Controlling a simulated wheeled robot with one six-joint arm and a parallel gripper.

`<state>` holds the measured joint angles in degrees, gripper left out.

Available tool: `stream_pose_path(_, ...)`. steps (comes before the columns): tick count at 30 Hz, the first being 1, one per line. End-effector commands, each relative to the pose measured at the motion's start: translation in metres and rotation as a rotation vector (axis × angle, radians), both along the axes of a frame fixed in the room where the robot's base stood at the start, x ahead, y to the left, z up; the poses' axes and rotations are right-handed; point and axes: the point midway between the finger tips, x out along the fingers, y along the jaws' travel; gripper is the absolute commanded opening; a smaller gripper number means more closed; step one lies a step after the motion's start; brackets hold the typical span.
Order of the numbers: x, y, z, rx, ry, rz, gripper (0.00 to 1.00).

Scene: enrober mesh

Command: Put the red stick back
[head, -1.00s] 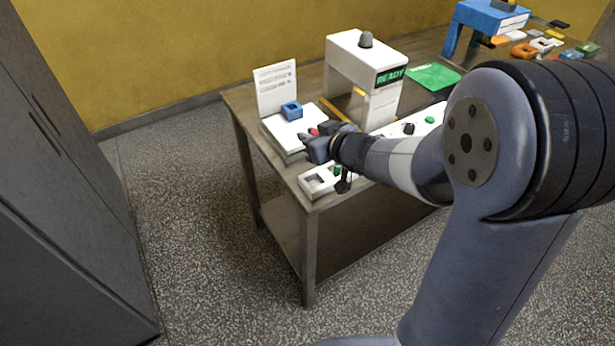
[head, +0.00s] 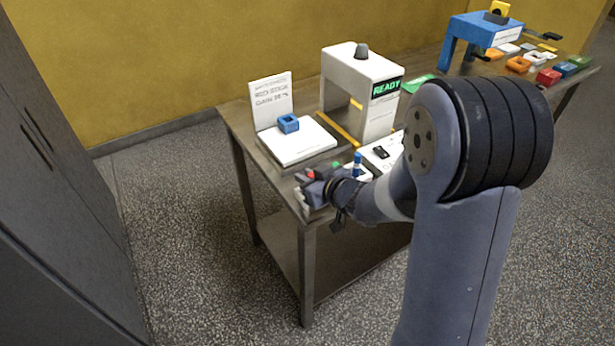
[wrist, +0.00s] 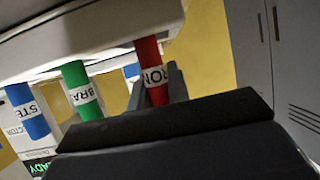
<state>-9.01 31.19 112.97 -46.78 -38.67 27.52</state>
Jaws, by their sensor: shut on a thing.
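The red stick (wrist: 150,68), with a white label, stands between the fingers of my gripper (wrist: 157,92) in the wrist view. Its far end meets the face of a white block (wrist: 90,30); I cannot tell how deep it sits. A green stick (wrist: 80,88) and a blue stick (wrist: 28,110) stand in a row beside it, apart from the fingers. In the head view my gripper (head: 312,186) is at the table's near corner, shut on the red stick (head: 310,174), and hides most of the block. The blue stick (head: 357,162) shows to its right.
A white pad (head: 298,146) bears a blue block with a hole (head: 289,123), with a printed sign (head: 271,98) behind. A white machine (head: 358,90) reads READY. A blue stand (head: 482,27) and several coloured pieces lie at the far end. A grey cabinet (head: 50,190) stands left.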

Motion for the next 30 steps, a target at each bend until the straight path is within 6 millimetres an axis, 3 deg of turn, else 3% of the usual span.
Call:
stream_pose_path(1, 0.000, 0.000, -0.003, 0.000, 0.000, 0.000, 0.00)
stream_pose_path(2, 0.000, 0.000, -0.003, 0.000, 0.000, 0.000, 0.18)
stream_pose_path(10, 0.000, 0.000, -0.002, 0.000, 0.000, 0.000, 0.39)
stream_pose_path(20, 0.000, 0.000, 0.003, 0.000, 0.000, 0.000, 0.39)
stream_pose_path(30, -0.044, -0.037, 0.027, 0.000, -0.002, -0.005, 0.39)
